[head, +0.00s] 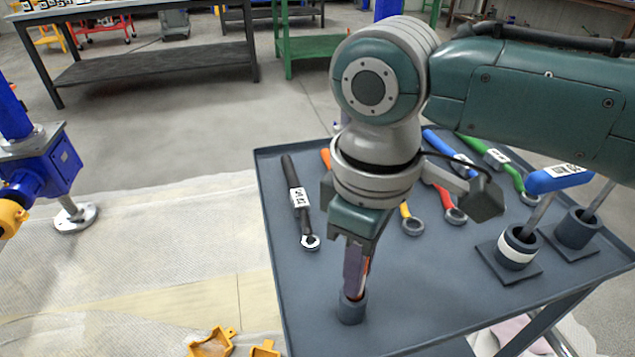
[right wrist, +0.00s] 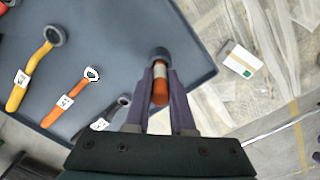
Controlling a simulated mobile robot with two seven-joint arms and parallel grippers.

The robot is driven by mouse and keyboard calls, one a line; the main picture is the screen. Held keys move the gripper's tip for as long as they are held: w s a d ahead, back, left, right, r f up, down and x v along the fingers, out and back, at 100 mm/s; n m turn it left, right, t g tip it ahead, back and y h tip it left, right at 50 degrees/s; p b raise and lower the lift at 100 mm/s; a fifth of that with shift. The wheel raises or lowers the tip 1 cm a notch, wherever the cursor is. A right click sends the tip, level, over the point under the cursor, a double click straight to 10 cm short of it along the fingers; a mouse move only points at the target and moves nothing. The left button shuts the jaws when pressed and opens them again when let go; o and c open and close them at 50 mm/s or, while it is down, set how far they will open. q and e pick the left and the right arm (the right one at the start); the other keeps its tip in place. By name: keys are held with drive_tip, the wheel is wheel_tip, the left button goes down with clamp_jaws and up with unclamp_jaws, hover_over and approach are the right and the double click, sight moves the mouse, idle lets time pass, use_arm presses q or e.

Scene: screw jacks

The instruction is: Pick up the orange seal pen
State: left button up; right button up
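The orange seal pen (right wrist: 160,92) stands upright in a small dark round holder (head: 351,310) near the front left of the tray table. It has an orange end and a pale band in the right wrist view. My right gripper (head: 354,280) points down over the holder, its purple fingers on both sides of the pen. The fingers (right wrist: 161,85) look closed against the pen. In the head view they hide most of it. The pen's lower end is inside the holder. My left gripper is not in view.
The grey tray table (head: 285,240) has a raised rim. Several wrenches lie behind the holder, including black (head: 297,200), yellow (head: 411,222) and red (head: 452,207) ones. Two round holders (head: 517,247) (head: 578,228) with tools stand at right. Blue jack equipment (head: 50,165) is at far left.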

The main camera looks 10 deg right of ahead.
clamp_jaws()
